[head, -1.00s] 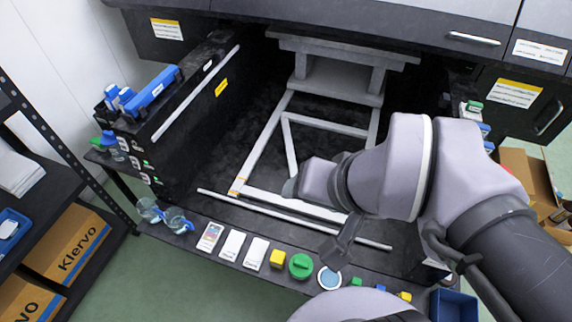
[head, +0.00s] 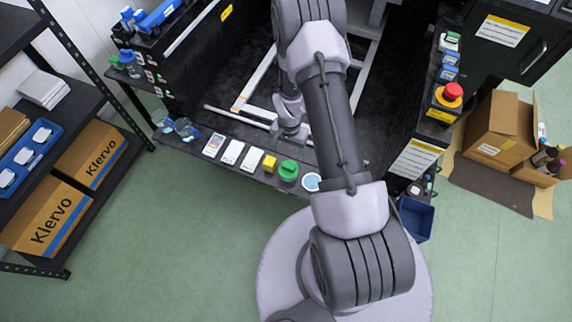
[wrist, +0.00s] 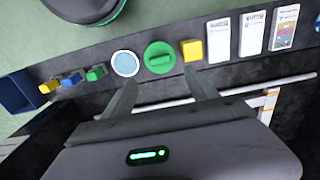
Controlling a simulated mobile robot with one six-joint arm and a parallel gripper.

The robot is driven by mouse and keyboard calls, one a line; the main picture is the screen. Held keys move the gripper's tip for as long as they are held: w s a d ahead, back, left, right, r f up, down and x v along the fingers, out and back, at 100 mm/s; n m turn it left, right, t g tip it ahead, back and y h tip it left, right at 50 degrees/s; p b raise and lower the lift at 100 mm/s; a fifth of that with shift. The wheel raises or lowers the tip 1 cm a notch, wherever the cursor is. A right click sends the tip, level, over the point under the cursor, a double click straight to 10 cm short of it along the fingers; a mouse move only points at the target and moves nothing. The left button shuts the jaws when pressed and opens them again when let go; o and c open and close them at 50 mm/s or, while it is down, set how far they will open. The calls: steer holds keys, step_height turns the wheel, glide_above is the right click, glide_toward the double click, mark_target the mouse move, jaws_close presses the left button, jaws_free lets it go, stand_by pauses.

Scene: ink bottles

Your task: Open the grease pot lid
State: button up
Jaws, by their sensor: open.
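The grease pot with its round green lid (head: 288,170) sits on the narrow front ledge of the dark workbench. The lid has a raised bar across its top and is on the pot. It also shows in the wrist view (wrist: 160,57), beyond my fingertips and roughly between them. My gripper (wrist: 162,88) is open and empty, its two fingers apart and not touching the lid. In the head view my arm hides part of the bench, and the fingertips are hard to make out there.
A yellow block (wrist: 192,50) and a white-blue round dish (wrist: 125,63) flank the lid closely. White cards (wrist: 252,34) lie past the yellow block. Small coloured bottles (wrist: 72,79) and a blue bin (wrist: 18,92) are on the other side. A pale rail (wrist: 230,92) runs along the bench.

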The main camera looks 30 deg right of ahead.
mark_target(288, 166)
step_height(288, 166, down, 12)
steer(key=b, duration=0.3)
steer(key=shift+r, duration=0.15)
jaws_close()
